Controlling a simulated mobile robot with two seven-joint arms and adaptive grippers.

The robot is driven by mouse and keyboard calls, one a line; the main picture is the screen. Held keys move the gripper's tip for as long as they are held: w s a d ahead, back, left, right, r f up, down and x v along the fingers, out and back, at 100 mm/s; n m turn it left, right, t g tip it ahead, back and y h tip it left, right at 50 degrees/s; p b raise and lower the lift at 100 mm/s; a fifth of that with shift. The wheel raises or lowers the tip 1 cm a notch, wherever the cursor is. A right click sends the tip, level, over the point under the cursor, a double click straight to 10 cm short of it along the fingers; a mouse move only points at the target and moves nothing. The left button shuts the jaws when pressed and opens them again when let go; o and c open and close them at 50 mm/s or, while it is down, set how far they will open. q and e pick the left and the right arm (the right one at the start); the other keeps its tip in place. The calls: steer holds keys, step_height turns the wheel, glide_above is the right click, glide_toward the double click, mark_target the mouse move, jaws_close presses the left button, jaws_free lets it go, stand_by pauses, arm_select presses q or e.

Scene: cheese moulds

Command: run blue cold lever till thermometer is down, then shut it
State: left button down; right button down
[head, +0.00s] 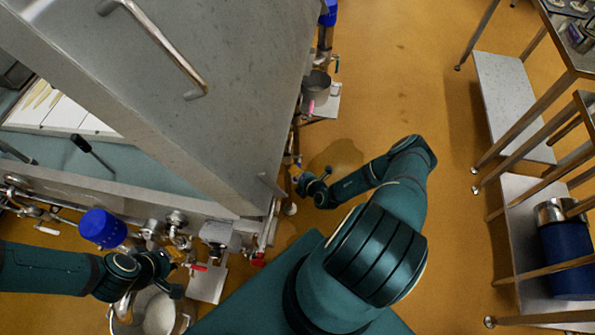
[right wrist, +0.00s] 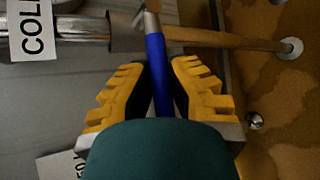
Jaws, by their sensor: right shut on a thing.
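The blue cold lever (right wrist: 156,75) stands between the ribbed yellow fingers of my right gripper (right wrist: 165,85) in the right wrist view. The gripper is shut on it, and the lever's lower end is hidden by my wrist. A sign (right wrist: 32,28) reading "COL", cut off by the frame, hangs beside a metal pipe. In the head view my right gripper (head: 302,180) is at the vat's right side, low by the pipework. My left gripper (head: 170,278) is beside a steel pot (head: 158,314) at bottom left; its fingers are not clear. I cannot make out the thermometer.
The large steel vat (head: 200,110) fills the upper left. A red-handled valve (head: 198,267) and a blue cap (head: 102,228) are near my left gripper. Steel racks (head: 512,100) stand at right. Yellow floor (head: 400,70) between is clear, with a wet patch near my right gripper.

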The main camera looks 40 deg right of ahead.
steer(key=shift+w+r, duration=0.2)
steer(key=shift+w, duration=0.05)
steer(key=c, duration=0.9)
jaws_free()
steer(key=shift+s, duration=0.1)
steer(key=shift+f, duration=0.1)
steer(key=v, duration=1.2)
